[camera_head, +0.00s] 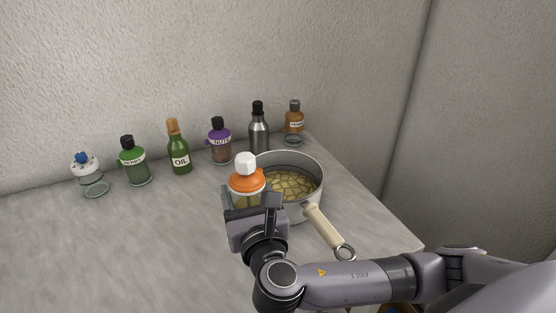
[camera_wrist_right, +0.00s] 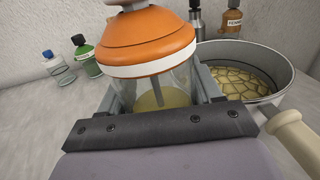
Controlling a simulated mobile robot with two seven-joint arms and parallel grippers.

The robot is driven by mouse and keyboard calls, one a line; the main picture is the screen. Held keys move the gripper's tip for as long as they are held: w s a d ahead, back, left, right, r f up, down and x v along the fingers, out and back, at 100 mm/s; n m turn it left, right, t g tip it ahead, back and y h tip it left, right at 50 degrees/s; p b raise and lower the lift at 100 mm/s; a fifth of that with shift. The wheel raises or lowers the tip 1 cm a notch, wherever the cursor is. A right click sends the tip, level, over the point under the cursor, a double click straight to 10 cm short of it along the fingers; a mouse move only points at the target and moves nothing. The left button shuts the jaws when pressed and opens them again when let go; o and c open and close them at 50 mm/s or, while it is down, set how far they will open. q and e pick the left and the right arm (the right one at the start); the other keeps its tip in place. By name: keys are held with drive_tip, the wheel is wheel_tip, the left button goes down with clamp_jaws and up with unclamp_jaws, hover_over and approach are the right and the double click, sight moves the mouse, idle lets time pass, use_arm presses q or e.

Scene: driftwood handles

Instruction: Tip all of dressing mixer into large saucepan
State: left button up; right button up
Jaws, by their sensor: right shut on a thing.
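The dressing mixer (camera_head: 246,181) has a white cap, an orange lid and a clear body. My right gripper (camera_head: 254,207) is shut around its body and holds it roughly upright; the jaws hide its lower part in the head view. In the right wrist view the mixer (camera_wrist_right: 150,50) shows a little yellowish liquid and a dark rod inside. The large saucepan (camera_head: 316,165) stands just behind and right of the mixer, with a cream handle (camera_head: 324,228) toward the front right. A yellowish, cell-patterned layer (camera_wrist_right: 230,72) covers its inside bottom. My left gripper is out of view.
Along the wall stand a white jar (camera_head: 86,167), a green bottle (camera_head: 133,162), an oil bottle (camera_head: 178,150), a purple-labelled bottle (camera_head: 219,143), a steel bottle (camera_head: 258,128) and an orange bottle (camera_head: 294,118). The table's (camera_head: 120,245) left front is clear; its right edge lies beyond the saucepan.

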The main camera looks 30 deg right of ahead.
sight(257, 170)
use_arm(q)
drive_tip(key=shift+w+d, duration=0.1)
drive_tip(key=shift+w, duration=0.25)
use_arm(e)
drive_tip(key=shift+w, duration=0.35)
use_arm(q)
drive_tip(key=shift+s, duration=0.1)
use_arm(e)
drive_tip(key=shift+s+r, duration=0.1)
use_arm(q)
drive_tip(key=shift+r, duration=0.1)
use_arm(e)
drive_tip(key=shift+d, duration=0.1)
use_arm(q)
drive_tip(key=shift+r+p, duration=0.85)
drive_tip(key=shift+p, duration=0.15)
use_arm(e)
drive_tip(key=w+d+m+g+y, duration=0.1)
drive_tip(key=d+r+m+g+y, duration=0.1)
drive_tip(key=m+g, duration=0.1)
drive_tip(key=w+d+r+m+g+y, duration=0.1)
drive_tip(key=m+g, duration=0.1)
drive_tip(key=shift+w+d, duration=0.2)
drive_tip(key=shift+w, duration=0.1)
drive_tip(key=shift+f+g, duration=0.2)
drive_tip(key=shift+g, duration=0.2)
drive_tip(key=shift+r+m+g+y, duration=0.7)
drive_tip(key=shift+m+g+y, duration=0.2)
drive_tip(key=shift+g+y, duration=0.15)
